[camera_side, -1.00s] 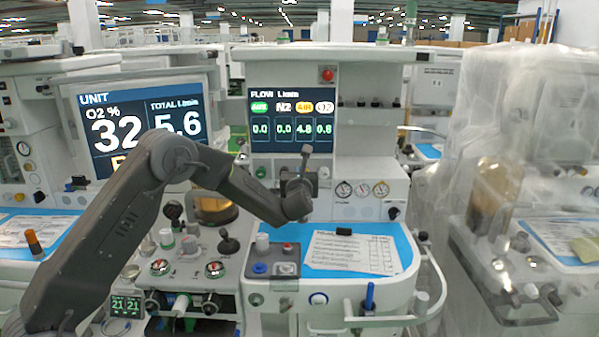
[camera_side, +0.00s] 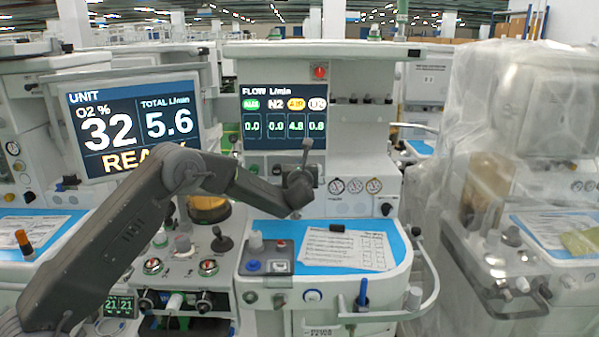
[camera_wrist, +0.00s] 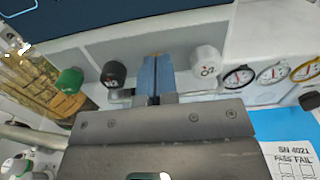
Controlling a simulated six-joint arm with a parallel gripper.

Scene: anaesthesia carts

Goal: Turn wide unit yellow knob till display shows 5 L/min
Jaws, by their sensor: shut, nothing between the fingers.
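The flow display (camera_side: 283,117) on the wide unit shows 0.0 for AUX, 0.0 for N2, 4.8 for AIR and 0.8 for O2. In the wrist view, the blue fingers of my gripper (camera_wrist: 156,62) are together and empty, pointing at the knob row. They stand between a black knob (camera_wrist: 114,74) and a white O2 knob (camera_wrist: 206,60). A green knob (camera_wrist: 69,81) is further left. I cannot see the yellow knob; my fingers cover that part of the row. In the side view, my arm's end hangs before the panel under the display.
A left screen (camera_side: 134,128) reads O2 32% and total 5.6 L/min. Round gauges (camera_side: 355,186) sit right of my gripper. A paper sheet (camera_side: 345,249) lies on the blue worktop below. A plastic-covered unit (camera_side: 515,140) stands at the right.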

